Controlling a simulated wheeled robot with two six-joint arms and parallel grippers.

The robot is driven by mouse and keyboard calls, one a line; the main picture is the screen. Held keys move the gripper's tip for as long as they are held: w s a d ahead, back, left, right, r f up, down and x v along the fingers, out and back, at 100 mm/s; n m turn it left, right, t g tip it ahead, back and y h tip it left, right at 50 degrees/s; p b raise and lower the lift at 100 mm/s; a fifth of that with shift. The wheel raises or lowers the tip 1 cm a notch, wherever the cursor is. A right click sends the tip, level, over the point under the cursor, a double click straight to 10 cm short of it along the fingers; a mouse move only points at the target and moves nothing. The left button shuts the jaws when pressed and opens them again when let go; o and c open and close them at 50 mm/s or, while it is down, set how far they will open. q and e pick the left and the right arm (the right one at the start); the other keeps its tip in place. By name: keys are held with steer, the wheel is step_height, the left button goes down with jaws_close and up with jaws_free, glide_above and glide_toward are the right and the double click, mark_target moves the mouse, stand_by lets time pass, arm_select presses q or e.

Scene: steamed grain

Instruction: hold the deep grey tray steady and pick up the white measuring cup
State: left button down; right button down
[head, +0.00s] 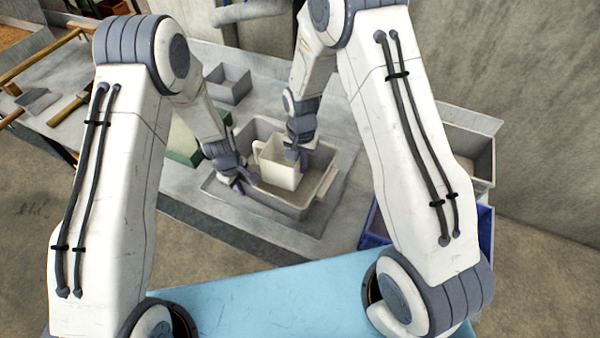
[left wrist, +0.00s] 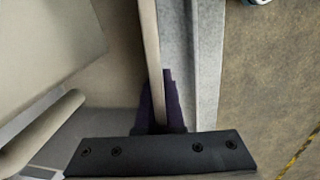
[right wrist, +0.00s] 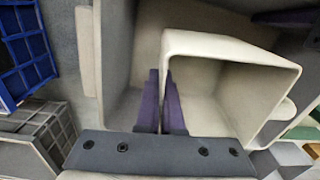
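The deep grey tray (head: 322,190) stands on the worktop. The white measuring cup (head: 279,173) is upright inside the tray's outline, its handle to the left; I cannot tell whether its base touches the tray floor. My left gripper (head: 236,181) is at the tray's left wall. In the left wrist view its fingers (left wrist: 160,105) close around the thin tray wall (left wrist: 150,45), with the cup (left wrist: 45,45) beside it. My right gripper (head: 297,150) is over the cup. In the right wrist view its fingers (right wrist: 163,100) pinch one wall of the cup (right wrist: 235,58).
A small grey bin (head: 228,84) and a green box (head: 183,141) stand behind and left of the tray. A grey crate (head: 470,145) and a blue crate (head: 485,228) are to the right. A wooden-handled tool (head: 70,108) lies at the far left. A wall closes off the right.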

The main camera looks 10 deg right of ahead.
step_height(320, 180, up, 5)
steer(key=shift+f, duration=0.15)
arm_select(q)
steer(key=c, duration=1)
jaws_free()
steer(key=shift+o, duration=0.2)
step_height(320, 180, up, 12)
steer(key=s, duration=0.1)
steer(key=shift+a, duration=0.45)
